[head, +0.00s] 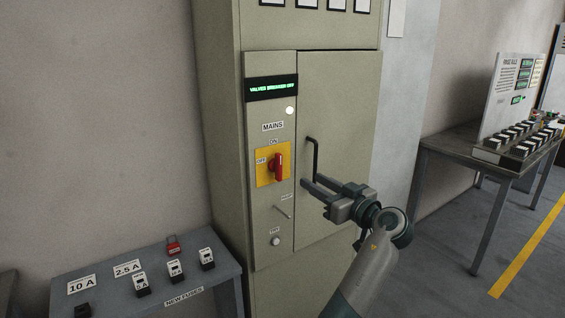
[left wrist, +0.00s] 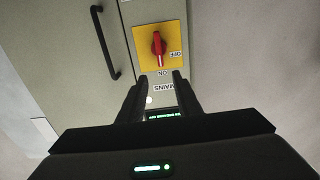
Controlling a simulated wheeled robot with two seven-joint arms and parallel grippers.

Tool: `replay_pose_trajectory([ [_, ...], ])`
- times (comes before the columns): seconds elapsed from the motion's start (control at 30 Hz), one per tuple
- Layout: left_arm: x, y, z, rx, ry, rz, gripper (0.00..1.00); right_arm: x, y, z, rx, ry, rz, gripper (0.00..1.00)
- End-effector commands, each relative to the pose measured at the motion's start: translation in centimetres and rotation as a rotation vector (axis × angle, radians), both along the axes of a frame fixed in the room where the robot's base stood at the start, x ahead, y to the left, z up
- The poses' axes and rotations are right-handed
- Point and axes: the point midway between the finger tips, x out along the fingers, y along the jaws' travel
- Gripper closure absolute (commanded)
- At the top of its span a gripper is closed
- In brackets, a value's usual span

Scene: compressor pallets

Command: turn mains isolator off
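The mains isolator is a red rotary handle (head: 278,166) on a yellow plate (head: 263,177), on the cabinet's narrow left panel. The handle stands roughly upright, in line with the ON label above it; OFF is marked at the left. In the left wrist view the handle (left wrist: 158,43) and yellow plate (left wrist: 174,60) appear upside down, beyond the fingertips. My left gripper (head: 309,183) is open and empty, to the right of the isolator and in front of the cabinet door. Its two fingers (left wrist: 159,82) are apart and not touching the handle. My right gripper is not in view.
A black door handle (head: 316,158) is close to my left gripper. A small lever (head: 283,212) and a round knob (head: 276,241) sit below the isolator. A green-lit display (head: 272,87) is above. A fuse table (head: 215,290) stands lower left; another table (head: 455,153) stands right.

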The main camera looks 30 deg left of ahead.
Motion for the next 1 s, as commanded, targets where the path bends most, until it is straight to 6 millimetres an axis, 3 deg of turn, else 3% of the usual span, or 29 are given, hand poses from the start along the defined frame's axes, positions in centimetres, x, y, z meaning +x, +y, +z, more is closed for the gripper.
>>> replay_pose_trajectory([
  [0.7,4.6,11.3,0.5,0.002,0.003,0.000,0.69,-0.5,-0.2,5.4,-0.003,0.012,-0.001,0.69],
  [1.0,5.9,14.2,0.1,0.000,0.003,-0.001,0.69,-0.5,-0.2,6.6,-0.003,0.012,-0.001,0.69],
])
